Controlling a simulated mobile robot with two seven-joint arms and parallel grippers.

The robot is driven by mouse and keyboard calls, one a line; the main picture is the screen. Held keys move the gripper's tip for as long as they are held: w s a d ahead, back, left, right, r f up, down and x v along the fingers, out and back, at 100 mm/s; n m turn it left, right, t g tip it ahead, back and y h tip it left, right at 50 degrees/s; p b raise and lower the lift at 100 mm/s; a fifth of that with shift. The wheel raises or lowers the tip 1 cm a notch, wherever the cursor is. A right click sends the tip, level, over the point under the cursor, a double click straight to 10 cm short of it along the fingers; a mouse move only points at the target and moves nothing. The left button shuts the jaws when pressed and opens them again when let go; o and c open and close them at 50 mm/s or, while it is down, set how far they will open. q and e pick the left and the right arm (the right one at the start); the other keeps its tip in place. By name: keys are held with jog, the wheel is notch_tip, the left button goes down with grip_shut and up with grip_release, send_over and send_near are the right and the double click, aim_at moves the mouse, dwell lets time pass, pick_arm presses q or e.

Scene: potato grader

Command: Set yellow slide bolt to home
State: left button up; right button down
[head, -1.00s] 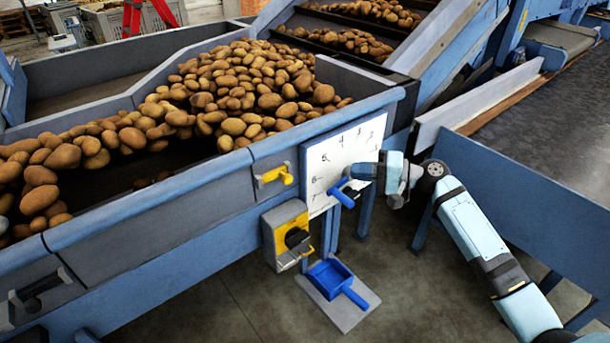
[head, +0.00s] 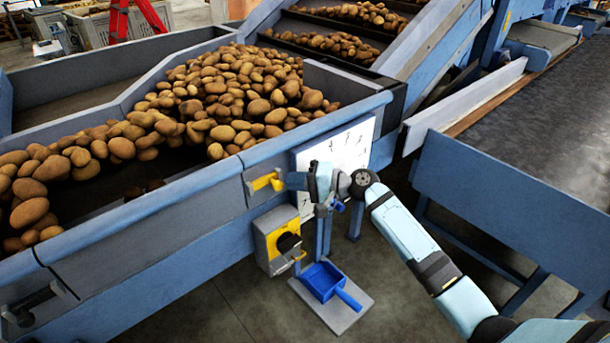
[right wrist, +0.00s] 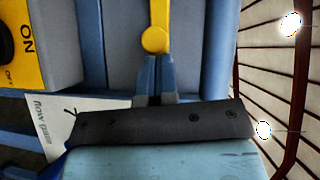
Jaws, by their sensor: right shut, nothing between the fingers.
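The yellow slide bolt (head: 262,182) sits on a grey plate on the side of the blue potato hopper. In the right wrist view its rounded yellow knob (right wrist: 155,40) shows at the top centre. My right gripper (head: 284,181) is at the bolt's right end in the head view. In the right wrist view its fingers (right wrist: 159,62) are closed together, with their tips at or just short of the knob; I cannot tell whether they touch it. Nothing is between them. My left gripper is not in view.
A yellow and grey switch box (head: 281,240) with a black knob is below the bolt. A white dial panel (head: 345,148) is partly behind my right arm. A blue scoop (head: 326,281) lies on a grey plate below. Potatoes (head: 230,95) fill the hopper.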

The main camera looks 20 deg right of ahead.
jog(key=shift+a, duration=0.1)
jog(key=a, duration=0.1)
jog(key=s+a, duration=0.1)
jog(key=a, duration=0.1)
jog(key=a+p, duration=0.1)
jog(key=shift+s+a, duration=0.15)
jog(key=shift+s, duration=0.2)
dwell(0.3)
